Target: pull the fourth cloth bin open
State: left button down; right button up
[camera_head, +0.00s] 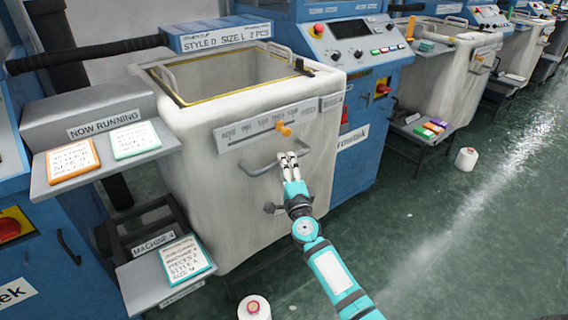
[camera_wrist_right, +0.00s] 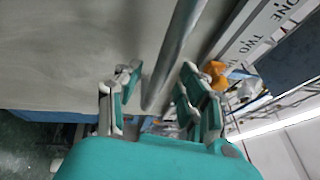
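The cloth bin (camera_head: 215,195), off-white, stands in front of the blue machine, with a Machine 4 sign (camera_head: 153,242) low at its left. A grey bar handle (camera_head: 262,168) is on its front, below a scale strip with an orange slider (camera_head: 284,128). My right gripper (camera_head: 289,158) is at the handle's right part. In the right wrist view, the handle bar (camera_wrist_right: 176,50) runs between the two spread fingers of the gripper (camera_wrist_right: 158,92), with gaps beside it. The slider (camera_wrist_right: 214,70) shows behind the right finger. My left gripper is not in view.
A shelf with orange and green-edged cards (camera_head: 73,162) juts out at the left. A lower tray (camera_head: 145,283) holds a teal-edged card. A white yarn cone (camera_head: 254,308) stands on the floor at the bottom. Another cone (camera_head: 466,158) stands to the right. The green floor in front is otherwise clear.

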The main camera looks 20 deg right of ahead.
jog(key=shift+x, duration=0.95)
grip_shut()
